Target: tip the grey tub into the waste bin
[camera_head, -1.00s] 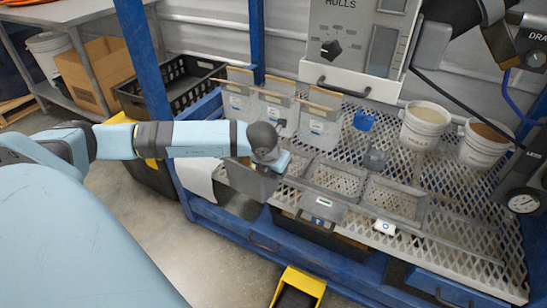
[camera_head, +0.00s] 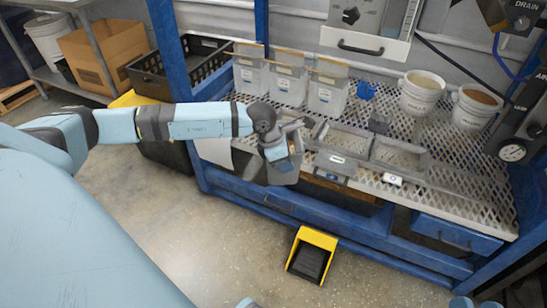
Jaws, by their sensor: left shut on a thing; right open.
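The grey tub (camera_head: 248,164) hangs from my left gripper (camera_head: 278,153) at the front left edge of the mesh bench. The gripper is shut on it, and its fingertips are partly hidden. I cannot see inside the tub. A black bin with a yellow rim (camera_head: 133,98) stands on the floor left of the bench, partly behind my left arm; it looks like the waste bin. My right gripper is not in view; only light blue pieces show at the bottom edge.
The mesh bench (camera_head: 455,190) holds clear tubs (camera_head: 327,95), two white buckets (camera_head: 421,93) and shallow grey trays (camera_head: 400,155). A black crate (camera_head: 180,72) stands behind the yellow-rimmed bin. A yellow-framed black pedal-like thing (camera_head: 312,256) lies on the floor. The floor in front is otherwise clear.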

